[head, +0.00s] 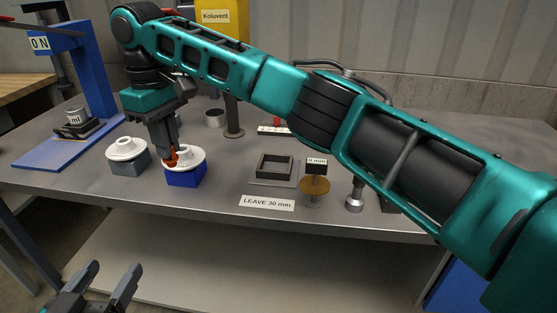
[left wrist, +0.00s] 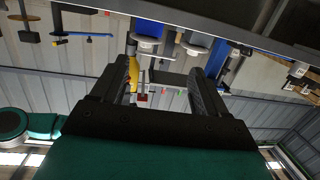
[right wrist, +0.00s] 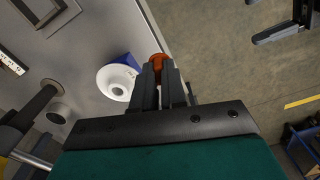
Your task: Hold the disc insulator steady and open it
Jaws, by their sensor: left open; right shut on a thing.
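A white disc insulator (head: 195,155) with a raised centre sits on a blue block (head: 186,179) on the bench. It also shows in the right wrist view (right wrist: 116,82), beside the fingers. A second white disc (head: 126,146) stands on a grey block (head: 128,165) to its left. My right gripper (head: 168,152) points down at the blue-block disc, shut on a small orange piece (right wrist: 157,62) at its tips. Whether that piece joins the disc, I cannot tell. My left gripper (head: 101,283) is open and empty, in front of and below the bench edge.
A blue stand (head: 92,80) with a small can (head: 76,116) is at the left. A dark square tray (head: 275,165), a brass-coloured disc stand (head: 314,188) and a "LEAVE 30 mm" label (head: 267,202) lie right of the discs. My right arm spans the bench. The front-left bench strip is clear.

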